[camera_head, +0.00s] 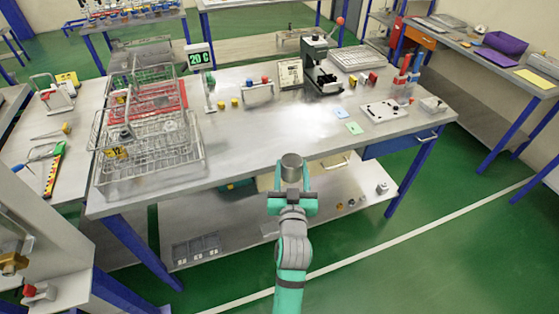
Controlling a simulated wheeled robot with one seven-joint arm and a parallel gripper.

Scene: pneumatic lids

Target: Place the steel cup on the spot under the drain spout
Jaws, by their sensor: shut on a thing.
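The steel cup (291,162) is a small grey metal cylinder, upright as far as I can see, near the front edge of the steel workbench. My gripper (292,181) is shut on the cup, with one teal finger on each side of it. The fingers and the gripper body hide the lower part of the cup. I cannot tell how high the cup is above the floor or bench level. I cannot make out a drain spout or the spot under it with certainty.
The workbench (245,148) carries wire baskets (150,160) at left, a dark green press (320,70) at the back, and a white plate (384,111) at right. Blue and green pads (354,128) lie near the middle. Bare bench top lies around the bright middle area.

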